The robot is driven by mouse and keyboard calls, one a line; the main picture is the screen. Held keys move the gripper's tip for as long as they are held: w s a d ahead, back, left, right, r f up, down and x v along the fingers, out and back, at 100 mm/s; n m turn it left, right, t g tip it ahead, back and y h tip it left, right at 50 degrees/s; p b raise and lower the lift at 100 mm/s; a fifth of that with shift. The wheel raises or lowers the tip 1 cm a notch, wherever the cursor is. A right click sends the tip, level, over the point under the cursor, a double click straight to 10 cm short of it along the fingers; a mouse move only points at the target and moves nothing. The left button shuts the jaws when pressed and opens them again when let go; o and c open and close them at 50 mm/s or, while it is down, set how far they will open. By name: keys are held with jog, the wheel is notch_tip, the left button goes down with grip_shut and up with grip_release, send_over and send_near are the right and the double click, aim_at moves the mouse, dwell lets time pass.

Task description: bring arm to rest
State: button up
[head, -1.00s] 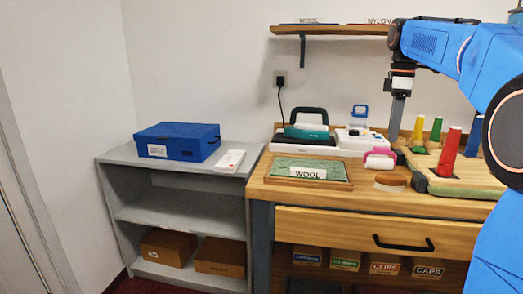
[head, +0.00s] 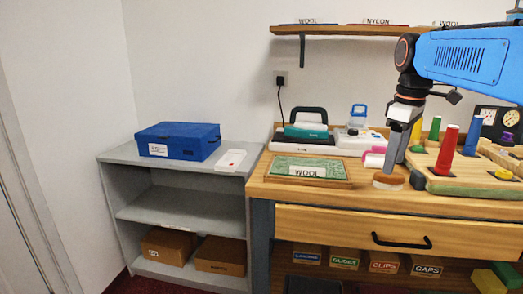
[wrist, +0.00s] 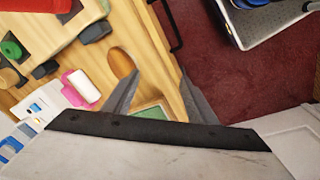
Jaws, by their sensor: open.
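My gripper (head: 392,164) points down over the right part of the counter in the head view, with its arm reaching in from the right. In the wrist view, my gripper's (wrist: 156,84) two grey fingers stand apart with nothing held between them. The round wooden piece (head: 388,183) lies on the counter just below and left of the fingers in the head view. In the wrist view, the round wooden piece (wrist: 122,63) is beside the left finger. I cannot tell how high the fingertips are above the counter.
The green board labelled WOOL (head: 312,179) lies on the counter, left of my gripper. A wall shelf (head: 350,30) hangs behind. A blue box (head: 178,141) sits on the grey shelf unit (head: 115,156).

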jog(key=s+a+f+m+t, duration=0.1)
jog(key=s+f+m, duration=0.3)
jog(key=s+f, duration=0.7)
jog(key=s+a+f+m+t, duration=0.2)
jog(key=s+a+f+m, duration=0.2)
jog(key=s+f, duration=0.8)
jog(key=shift+f+m, duration=0.25)
jog(key=shift+m, duration=0.15)
